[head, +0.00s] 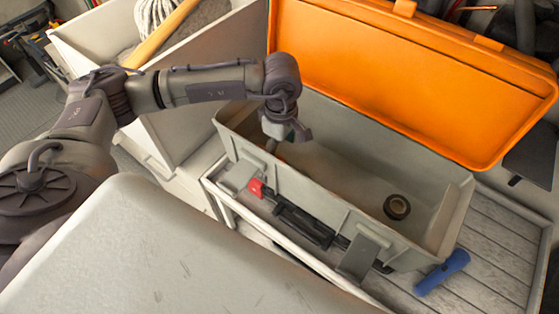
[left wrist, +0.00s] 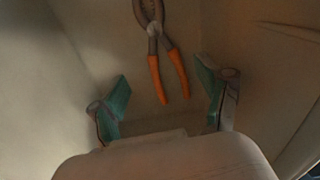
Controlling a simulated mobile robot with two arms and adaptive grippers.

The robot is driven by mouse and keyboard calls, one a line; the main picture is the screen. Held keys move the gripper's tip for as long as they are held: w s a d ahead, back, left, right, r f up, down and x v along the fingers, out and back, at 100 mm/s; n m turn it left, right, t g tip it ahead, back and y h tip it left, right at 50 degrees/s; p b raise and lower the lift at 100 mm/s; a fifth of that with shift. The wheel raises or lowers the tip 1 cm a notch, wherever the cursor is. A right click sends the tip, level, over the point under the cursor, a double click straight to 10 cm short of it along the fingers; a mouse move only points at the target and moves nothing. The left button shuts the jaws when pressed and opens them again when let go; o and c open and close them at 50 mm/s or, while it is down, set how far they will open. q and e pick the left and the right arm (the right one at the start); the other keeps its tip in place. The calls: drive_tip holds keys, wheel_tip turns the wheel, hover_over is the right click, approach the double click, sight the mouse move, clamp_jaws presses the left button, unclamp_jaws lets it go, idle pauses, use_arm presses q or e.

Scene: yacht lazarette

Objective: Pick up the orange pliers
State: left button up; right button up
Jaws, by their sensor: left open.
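The orange pliers (left wrist: 156,45) lie on the floor of the toolbox in the left wrist view, with dark metal jaws at the top edge and two orange handles pointing down. My left gripper (left wrist: 166,98) is open there, with its teal-padded fingers apart on either side of the handle ends. Nothing shows between the pads in its grasp. In the head view my left gripper (head: 284,133) reaches down into the left end of the grey toolbox (head: 448,225). The pliers cannot be made out clearly in the head view. My right gripper is not in view.
The toolbox's orange lid (head: 410,75) stands open at the back. A dark tape roll (head: 397,206) lies in the right part of the box. A black bar with a red end (head: 256,187) runs along the front wall. A blue object (head: 443,272) lies outside at right.

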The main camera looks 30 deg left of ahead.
sight(280, 157)
use_arm(q)
wheel_tip(280, 157, down, 4)
drive_tip(key=p, duration=0.3)
drive_tip(key=shift+a, duration=0.1)
drive_tip(key=shift+f, duration=0.55)
drive_tip(key=c, duration=1.1)
drive_tip(key=shift+c, duration=0.6)
drive_tip(key=shift+r, duration=0.1)
